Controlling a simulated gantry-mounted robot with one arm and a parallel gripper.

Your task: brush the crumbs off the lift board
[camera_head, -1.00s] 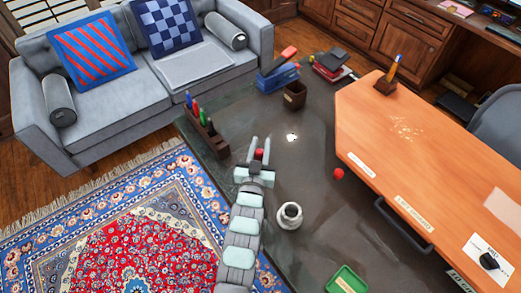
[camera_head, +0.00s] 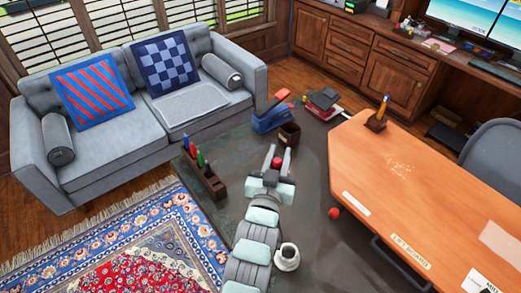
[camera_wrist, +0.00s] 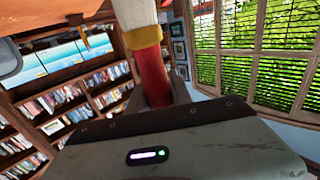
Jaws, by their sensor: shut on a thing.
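The lift board (camera_head: 450,200) is a light orange wooden top at the right of the head view, with a printed label on its front edge. Pale crumbs (camera_head: 399,169) lie scattered on its far part. My gripper (camera_head: 277,160) is over the dark table, left of the board and apart from it. It is shut on a red thing (camera_head: 276,163), seen only as a small red end in the head view. In the wrist view the held thing is a red handle (camera_wrist: 154,80) with a yellow band and a pale upper part, probably a brush.
The dark table (camera_head: 320,160) bears a pen rack (camera_head: 205,175), a blue box (camera_head: 272,118), a small brown box (camera_head: 289,134), a red ball (camera_head: 334,213) and a white mug (camera_head: 287,257) beside my arm. A pencil holder (camera_head: 376,122) stands at the board's far corner.

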